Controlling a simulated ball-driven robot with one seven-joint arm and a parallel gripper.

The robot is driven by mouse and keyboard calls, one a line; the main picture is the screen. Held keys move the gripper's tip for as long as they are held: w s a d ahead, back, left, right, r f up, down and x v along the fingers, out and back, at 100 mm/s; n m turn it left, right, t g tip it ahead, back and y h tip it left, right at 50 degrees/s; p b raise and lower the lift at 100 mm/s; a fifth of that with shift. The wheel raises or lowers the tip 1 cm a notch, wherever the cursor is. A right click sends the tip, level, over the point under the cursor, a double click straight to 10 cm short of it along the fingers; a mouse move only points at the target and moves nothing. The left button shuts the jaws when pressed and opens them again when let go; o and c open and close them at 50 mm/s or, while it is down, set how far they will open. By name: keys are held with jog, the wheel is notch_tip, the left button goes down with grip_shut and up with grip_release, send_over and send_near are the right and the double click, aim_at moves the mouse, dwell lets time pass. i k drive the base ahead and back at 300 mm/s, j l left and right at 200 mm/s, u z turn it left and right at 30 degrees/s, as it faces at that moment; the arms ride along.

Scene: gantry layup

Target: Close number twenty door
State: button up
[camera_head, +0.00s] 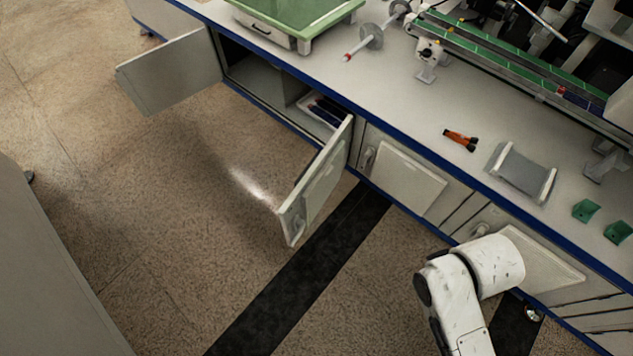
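Two cabinet doors stand open under the long bench. The left door (172,70) swings out to the left of the opening. The right door (318,183) sticks out over the floor from the opening's right side, with a handle near its outer edge. No number can be read on either, so I cannot tell which is number twenty. The open cabinet (259,80) shows an inner divider and a tray with dark items. My white arm shows at the bottom right, apart from both open doors. My gripper is not visible.
The bench top (400,110) has a blue edge and carries a green-topped box (295,12), an orange tool (460,139) and a grey cradle (522,172). Closed doors (400,178) run to the right. A grey block (45,270) stands lower left. The speckled floor between is clear.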

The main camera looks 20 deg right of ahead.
aim_at(157, 79)
jog(key=i+j+z, duration=0.25)
jog(key=i+j, duration=0.25)
jog(key=i+j+z, duration=0.25)
jog(key=i+j, duration=0.2)
jog(key=j, duration=0.2)
